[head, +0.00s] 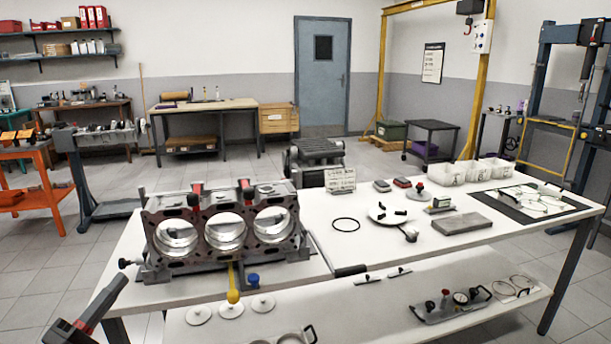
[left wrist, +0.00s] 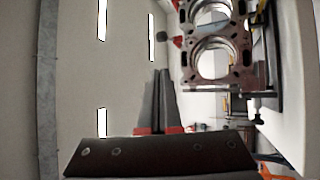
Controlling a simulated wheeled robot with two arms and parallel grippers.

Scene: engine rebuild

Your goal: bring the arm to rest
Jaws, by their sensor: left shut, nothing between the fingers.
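My left gripper (head: 120,282) shows at the lower left of the head view, beside the near left corner of the white table and apart from the engine block. Its dark fingers with red parts point up and to the right. In the left wrist view the fingers (left wrist: 161,76) lie together, shut with nothing between them. The engine block (head: 190,262) stands on the table with three large round bores facing me. Part of the block (left wrist: 243,68) shows at the upper right of the left wrist view. My right gripper is in neither view.
The white table (head: 290,290) carries a black ring (head: 346,225), a white plate (head: 378,213), a grey slab (head: 462,223) and white bins (head: 450,174). A lower shelf (head: 370,310) in front holds discs and tools. Floor is open left of the table.

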